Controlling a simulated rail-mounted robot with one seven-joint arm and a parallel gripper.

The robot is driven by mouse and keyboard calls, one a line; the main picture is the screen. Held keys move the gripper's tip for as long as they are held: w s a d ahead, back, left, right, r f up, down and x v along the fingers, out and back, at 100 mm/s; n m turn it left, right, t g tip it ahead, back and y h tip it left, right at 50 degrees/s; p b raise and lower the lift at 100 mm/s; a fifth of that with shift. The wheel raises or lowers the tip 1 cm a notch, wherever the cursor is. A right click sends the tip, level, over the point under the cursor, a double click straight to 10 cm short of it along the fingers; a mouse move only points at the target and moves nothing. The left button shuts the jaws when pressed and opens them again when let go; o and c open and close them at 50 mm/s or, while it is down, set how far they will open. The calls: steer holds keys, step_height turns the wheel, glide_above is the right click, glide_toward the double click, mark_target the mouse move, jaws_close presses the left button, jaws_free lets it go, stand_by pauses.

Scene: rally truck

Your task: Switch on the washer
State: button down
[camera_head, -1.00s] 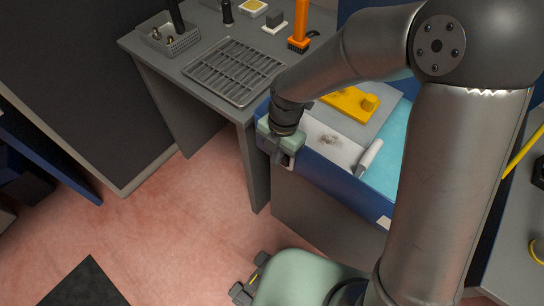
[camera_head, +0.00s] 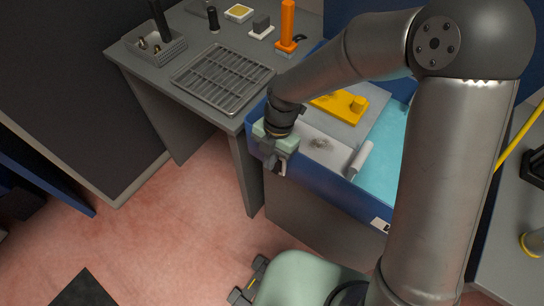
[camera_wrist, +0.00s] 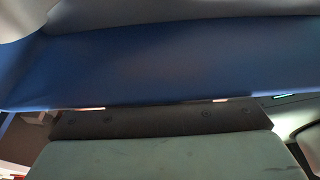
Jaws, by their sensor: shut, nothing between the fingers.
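The washer is a blue-walled basin (camera_head: 352,195) with a turquoise inside, a light grey shelf and a yellow part, on a dark grey base. My gripper (camera_head: 278,169) is at the outside of its front wall near the left corner in the head view, fingers pointing down and shut with nothing between them. I cannot tell whether it touches the wall. In the wrist view the blue wall (camera_wrist: 165,60) fills the upper part, above the gripper's green body. A small green bright strip (camera_wrist: 283,97) shows at the right. I cannot make out a switch.
A grey table (camera_head: 196,52) left of the washer holds a slotted tray (camera_head: 222,78), a small basket (camera_head: 155,45) and an orange-handled tool (camera_head: 287,28). The reddish floor (camera_head: 175,235) in front is open.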

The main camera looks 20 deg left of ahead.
steer(key=shift+s+a+f, duration=0.15)
steer(key=shift+s+f, duration=0.1)
steer(key=shift+s, duration=0.25)
steer(key=s, duration=0.4)
steer(key=w+v, duration=0.2)
steer(key=v, duration=0.8)
steer(key=shift+a, duration=0.2)
